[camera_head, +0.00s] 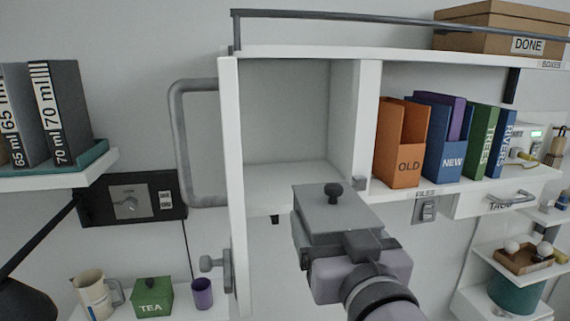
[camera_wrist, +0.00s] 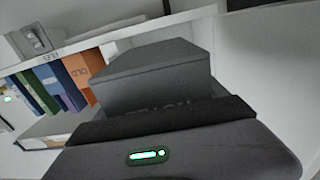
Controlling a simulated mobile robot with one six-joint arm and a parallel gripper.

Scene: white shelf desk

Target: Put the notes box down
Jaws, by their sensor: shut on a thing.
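The notes box is a grey box (camera_head: 335,208) with a flat lid and a dark knob. My gripper (camera_head: 358,252) is shut on its near side and holds it up, with no surface seen directly under it. The box is in front of and below the open, empty cubby (camera_head: 285,110) of the white shelf. In the wrist view the box (camera_wrist: 155,75) fills the middle just beyond my gripper (camera_wrist: 165,118), and lettering on its near face is partly hidden by the jaws.
An orange OLD file (camera_head: 403,145) and a blue NEW file (camera_head: 449,150) stand right of the cubby divider. A white upright (camera_head: 238,190) with a grey handle (camera_head: 183,140) bounds the cubby's left. A green TEA box (camera_head: 152,297), a jug (camera_head: 92,293) and a purple cup (camera_head: 203,293) stand low left.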

